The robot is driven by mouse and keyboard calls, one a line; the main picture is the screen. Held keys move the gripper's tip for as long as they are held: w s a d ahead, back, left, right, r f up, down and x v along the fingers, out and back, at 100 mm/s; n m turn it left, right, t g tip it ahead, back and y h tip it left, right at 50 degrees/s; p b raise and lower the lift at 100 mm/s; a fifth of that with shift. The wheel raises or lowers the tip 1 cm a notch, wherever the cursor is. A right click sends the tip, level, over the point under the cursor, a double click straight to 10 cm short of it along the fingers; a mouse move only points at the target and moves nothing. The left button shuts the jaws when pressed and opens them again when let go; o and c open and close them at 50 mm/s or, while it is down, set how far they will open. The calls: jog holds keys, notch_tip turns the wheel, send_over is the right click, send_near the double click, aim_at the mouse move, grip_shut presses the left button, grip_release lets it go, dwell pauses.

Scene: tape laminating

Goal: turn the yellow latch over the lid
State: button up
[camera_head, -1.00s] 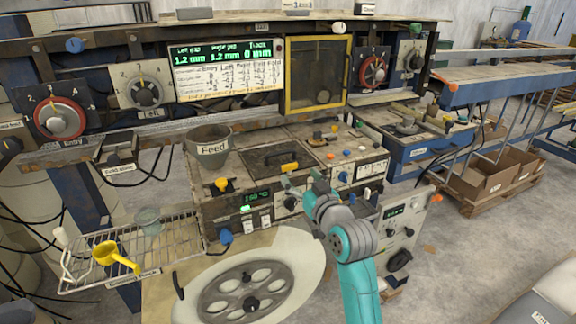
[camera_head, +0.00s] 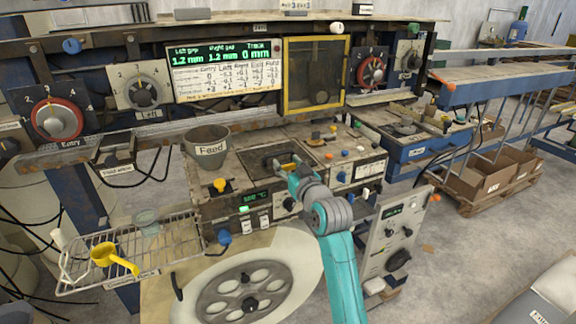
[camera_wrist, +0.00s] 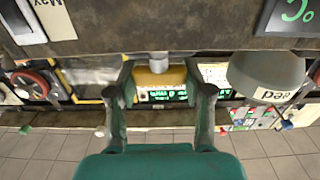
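The yellow latch (camera_head: 288,166) is on the top of the machine, at the front edge of the dark lid (camera_head: 262,157). My gripper (camera_head: 293,176) is at the latch and hides part of it in the head view. In the wrist view my gripper (camera_wrist: 159,75) is open, with its two fingers apart. A yellow piece (camera_wrist: 176,76), which looks like the latch, shows between the fingers beside a small grey cylinder. I cannot tell whether either finger touches it.
The grey Feed funnel (camera_head: 207,148) stands left of the lid. A yellow knob (camera_head: 220,186) is on the machine's front left, and small coloured knobs lie to the right. A yellow-framed window (camera_head: 316,75) is behind. A wire rack (camera_head: 130,252) juts out at lower left.

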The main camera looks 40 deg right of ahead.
jog(key=c, duration=0.5)
jog(key=shift+o, duration=0.2)
jog(key=shift+a+m+h, duration=0.1)
jog(key=shift+m+h, duration=0.3)
jog(key=shift+h, duration=0.2)
jog(key=shift+m+g+h, duration=0.8)
jog(key=shift+h, duration=0.3)
jog(key=m+g+h, duration=0.5)
jog(key=h, duration=0.1)
jog(key=shift+w, duration=0.1)
jog(key=m+g+h, duration=0.1)
jog(key=m+g, duration=0.2)
jog(key=g, duration=0.1)
jog(key=m+g+h, duration=0.2)
jog(key=g, duration=0.2)
jog(key=shift+m, duration=0.4)
jog(key=shift+g+h, duration=0.3)
jog(key=shift+g, duration=0.2)
jog(key=o, duration=1.2)
